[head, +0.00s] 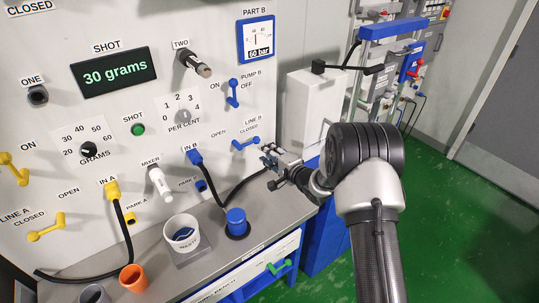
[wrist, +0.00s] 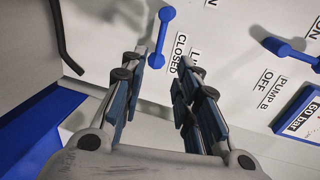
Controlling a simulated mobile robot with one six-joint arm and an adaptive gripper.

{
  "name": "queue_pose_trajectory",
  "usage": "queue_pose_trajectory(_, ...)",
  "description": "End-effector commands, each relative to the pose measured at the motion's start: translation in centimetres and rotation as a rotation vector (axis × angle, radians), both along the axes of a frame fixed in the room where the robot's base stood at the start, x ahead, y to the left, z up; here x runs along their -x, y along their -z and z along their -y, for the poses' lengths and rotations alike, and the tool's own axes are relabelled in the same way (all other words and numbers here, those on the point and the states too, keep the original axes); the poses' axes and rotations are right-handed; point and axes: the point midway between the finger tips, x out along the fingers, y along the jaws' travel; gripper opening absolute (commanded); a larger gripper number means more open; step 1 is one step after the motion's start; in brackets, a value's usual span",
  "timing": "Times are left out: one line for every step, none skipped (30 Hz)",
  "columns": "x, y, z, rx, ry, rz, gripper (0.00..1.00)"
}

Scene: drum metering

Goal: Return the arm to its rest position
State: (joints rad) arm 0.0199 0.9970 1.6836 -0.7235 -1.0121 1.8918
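My arm reaches in from the right in the head view, with my gripper (head: 270,160) in front of the panel, just below and right of the blue LINE B lever (head: 245,144). In the wrist view my gripper (wrist: 163,62) has its two fingers spread apart, with nothing gripped between them. The blue lever (wrist: 161,38) shows just beyond the fingertips, beside the CLOSED label; whether a finger touches it I cannot tell. The blue PUMP B lever (head: 232,93) is higher on the panel and shows at the right of the wrist view (wrist: 290,50).
A grey bench (head: 205,240) below holds a white cup (head: 182,235), a blue container (head: 236,222) and an orange cup (head: 133,278). A black hose runs from the blue IN B connector (head: 195,158) near my gripper. Green floor (head: 455,230) is open at the right.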

Motion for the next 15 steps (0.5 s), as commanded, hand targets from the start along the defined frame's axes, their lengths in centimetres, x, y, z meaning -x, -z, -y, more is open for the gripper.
queue_pose_trajectory(0.26,-0.11,0.21,0.0,0.001,0.0,0.29)
queue_pose_trajectory(0.35,-0.15,0.28,0.0,0.001,0.0,0.29)
queue_pose_trajectory(0.44,-0.17,0.36,0.0,0.001,0.0,0.29)
queue_pose_trajectory(0.49,-0.17,0.39,0.001,0.001,0.001,0.29)
queue_pose_trajectory(0.52,-0.16,0.41,0.001,0.001,0.001,0.29)
queue_pose_trajectory(0.54,-0.16,0.41,0.001,0.001,0.001,0.29)
queue_pose_trajectory(0.54,-0.15,0.41,0.001,0.001,0.001,0.29)
queue_pose_trajectory(0.53,-0.15,0.4,0.001,0.001,0.001,0.29)
queue_pose_trajectory(0.52,-0.15,0.4,0.001,0.001,0.001,0.29)
queue_pose_trajectory(0.52,-0.15,0.4,0.001,0.001,0.001,0.29)
queue_pose_trajectory(0.51,-0.15,0.39,0.0,0.001,0.0,0.29)
queue_pose_trajectory(0.51,-0.15,0.39,0.0,0.001,0.0,0.29)
queue_pose_trajectory(0.5,-0.14,0.39,0.0,0.001,0.0,0.29)
queue_pose_trajectory(0.5,-0.14,0.39,0.0,0.001,0.0,0.29)
queue_pose_trajectory(0.5,-0.14,0.38,0.0,0.001,0.0,0.29)
